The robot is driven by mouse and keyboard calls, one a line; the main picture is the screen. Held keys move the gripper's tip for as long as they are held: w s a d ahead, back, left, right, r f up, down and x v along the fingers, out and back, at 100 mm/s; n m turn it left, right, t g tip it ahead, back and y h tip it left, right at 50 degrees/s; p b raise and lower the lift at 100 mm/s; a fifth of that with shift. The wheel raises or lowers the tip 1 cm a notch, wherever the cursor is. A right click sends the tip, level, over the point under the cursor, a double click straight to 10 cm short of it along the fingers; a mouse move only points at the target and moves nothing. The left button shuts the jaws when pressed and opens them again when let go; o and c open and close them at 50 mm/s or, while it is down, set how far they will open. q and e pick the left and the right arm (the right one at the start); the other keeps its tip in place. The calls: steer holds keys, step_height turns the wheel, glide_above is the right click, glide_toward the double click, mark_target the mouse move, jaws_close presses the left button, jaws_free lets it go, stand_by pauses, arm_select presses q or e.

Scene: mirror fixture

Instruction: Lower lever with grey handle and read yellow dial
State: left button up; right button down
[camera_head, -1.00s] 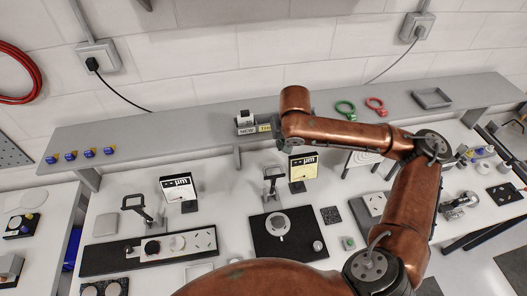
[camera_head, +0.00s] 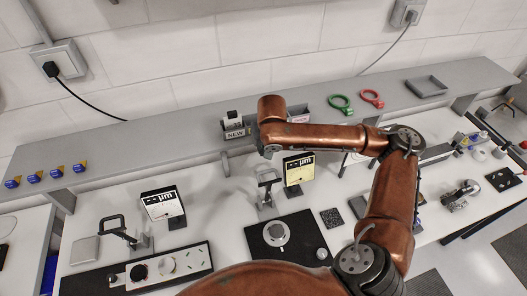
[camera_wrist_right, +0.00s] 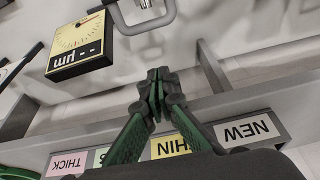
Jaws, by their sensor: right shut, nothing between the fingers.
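The yellow dial (camera_head: 298,172) stands on the bench below the shelf, and it shows upside down in the wrist view (camera_wrist_right: 80,45) with a reddish needle. Left of it in the head view is a lever with a grey loop handle (camera_head: 268,176), raised; the loop also shows at the top of the wrist view (camera_wrist_right: 145,27). My right gripper (camera_wrist_right: 157,76) has its green fingers together and empty, apart from the handle. In the head view, my right wrist hides most of the gripper (camera_head: 270,150). My left gripper is not in view.
A white dial (camera_head: 162,204) and a black-handled lever (camera_head: 115,224) stand at left. A black plate with a round part (camera_head: 276,235) lies in front of the yellow dial. The shelf (camera_head: 170,128) carries labelled bins (camera_head: 234,130), green and red rings (camera_head: 340,103) and a tray.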

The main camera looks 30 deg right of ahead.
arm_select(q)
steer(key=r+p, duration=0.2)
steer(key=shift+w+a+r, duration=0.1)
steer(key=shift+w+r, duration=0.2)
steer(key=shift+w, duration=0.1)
arm_select(e)
step_height(320, 180, down, 7)
steer(key=s, duration=0.1)
steer(key=shift+s+a+r, duration=0.15)
steer(key=shift+s+a, duration=0.1)
steer(key=shift+s, duration=0.1)
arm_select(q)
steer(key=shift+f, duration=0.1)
